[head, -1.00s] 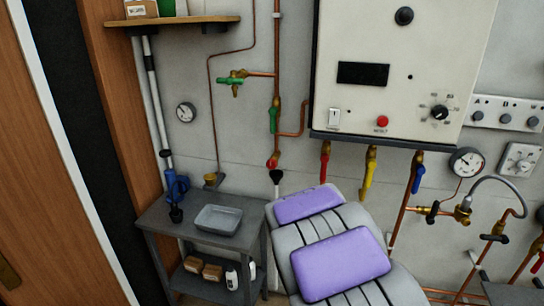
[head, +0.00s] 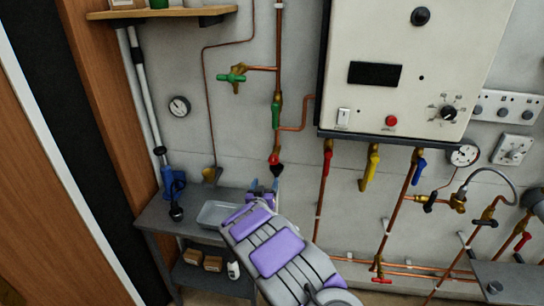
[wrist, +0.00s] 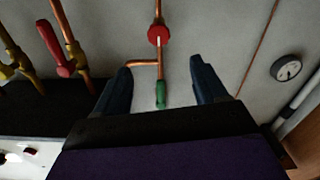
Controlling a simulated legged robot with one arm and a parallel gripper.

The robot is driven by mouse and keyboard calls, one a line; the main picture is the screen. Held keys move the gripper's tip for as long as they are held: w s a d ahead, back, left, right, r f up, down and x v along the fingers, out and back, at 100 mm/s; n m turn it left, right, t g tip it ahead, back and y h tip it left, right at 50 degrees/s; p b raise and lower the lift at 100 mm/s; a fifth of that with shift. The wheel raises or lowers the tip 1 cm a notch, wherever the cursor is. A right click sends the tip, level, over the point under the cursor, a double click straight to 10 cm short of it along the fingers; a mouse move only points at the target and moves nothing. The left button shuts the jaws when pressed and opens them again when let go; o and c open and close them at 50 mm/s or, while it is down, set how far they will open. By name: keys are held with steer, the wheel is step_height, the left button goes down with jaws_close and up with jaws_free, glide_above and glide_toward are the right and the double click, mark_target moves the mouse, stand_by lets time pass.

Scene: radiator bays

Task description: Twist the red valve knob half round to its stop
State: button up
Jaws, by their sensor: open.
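The red valve knob (head: 273,159) sits on a vertical copper pipe at the wall, left of the white boiler. In the wrist view, which is upside down, the red knob (wrist: 158,36) shows its face with a white mark pointing towards the green lever. My gripper (head: 265,185) is below the knob in the head view, apart from it. In the wrist view my gripper (wrist: 160,66) is open and empty, its dark blue fingers either side of the pipe line, with the knob beyond the tips.
A green lever (head: 276,115) is on the same pipe above the knob. The boiler (head: 405,70) and its red lever (head: 327,163) are to the right. A grey bench (head: 150,218) with a tray (head: 214,214) stands below left. A round gauge (head: 179,106) is on the wall.

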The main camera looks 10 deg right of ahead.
mark_target(272, 162)
steer(key=x, duration=1.1)
steer(key=shift+w+d, duration=0.2)
steer(key=shift+w, duration=0.1)
steer(key=shift+x, duration=0.8)
steer(key=shift+w+d, duration=0.25)
steer(key=shift+w, duration=0.35)
steer(key=shift+w+f, duration=0.15)
steer(key=shift+w, duration=0.4)
steer(key=shift+x, duration=0.8)
steer(key=shift+d, duration=0.1)
steer(key=c, duration=1.1)
